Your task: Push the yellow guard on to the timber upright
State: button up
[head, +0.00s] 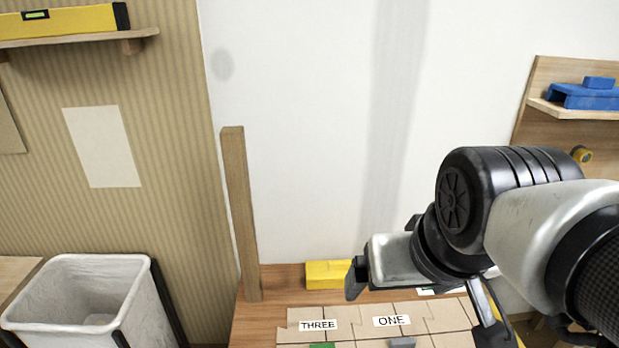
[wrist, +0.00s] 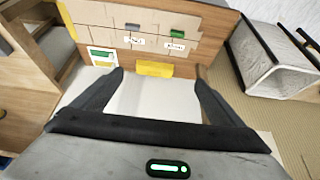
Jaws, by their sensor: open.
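The yellow guard (head: 327,274) lies on the wooden bench close to the white wall, just right of the foot of the timber upright (head: 240,215). My gripper covers its right end in the head view. The timber upright is a bare brown post, standing apart from the guard. My gripper (wrist: 160,79) is open and empty, above the bench at the right of the guard in the head view. In the wrist view the guard (wrist: 155,69) shows whole in the gap beyond my fingertips. I cannot tell how far it is from them.
A sheet with labels THREE (head: 318,325) and ONE (head: 391,321) covers the bench front, with a green piece and a grey piece on it. A white bin (head: 85,295) stands left of the bench. A blue object (head: 588,95) sits on the right shelf.

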jog(key=w+d+f+m+t, duration=0.1)
jog(key=w+f+m, duration=0.2)
jog(key=w+f, duration=0.5)
jog(key=w+f+m, duration=0.2)
jog(key=w+f, duration=0.1)
jog(key=w, duration=0.9)
jog(key=w+d+f+m+t, duration=0.1)
jog(key=w+f+m, duration=0.2)
jog(key=w+f, duration=0.5)
jog(key=w+a+f+m+t+y, duration=0.1)
jog(key=w+a+f+m+y, duration=0.25)
jog(key=w+f, duration=0.35)
jog(key=m+t+h, duration=0.3)
jog(key=m+t, duration=0.6)
jog(key=m, duration=1.5)
send_near(342, 265)
jog(key=shift+w+a+f+p, duration=0.1)
jog(key=shift+w+a+p, duration=0.1)
jog(key=shift+w, duration=0.25)
jog(key=shift+w+a+p, duration=0.2)
jog(key=shift+w, duration=0.3)
jog(key=shift+w+d+m+h, duration=0.1)
jog(key=shift+m+h, duration=0.15)
jog(key=w+b, duration=0.1)
jog(key=w, duration=0.2)
jog(key=w+b, duration=0.1)
jog(key=w, duration=0.3)
jog(key=shift+d+f, duration=0.15)
jog(key=shift+f, duration=0.05)
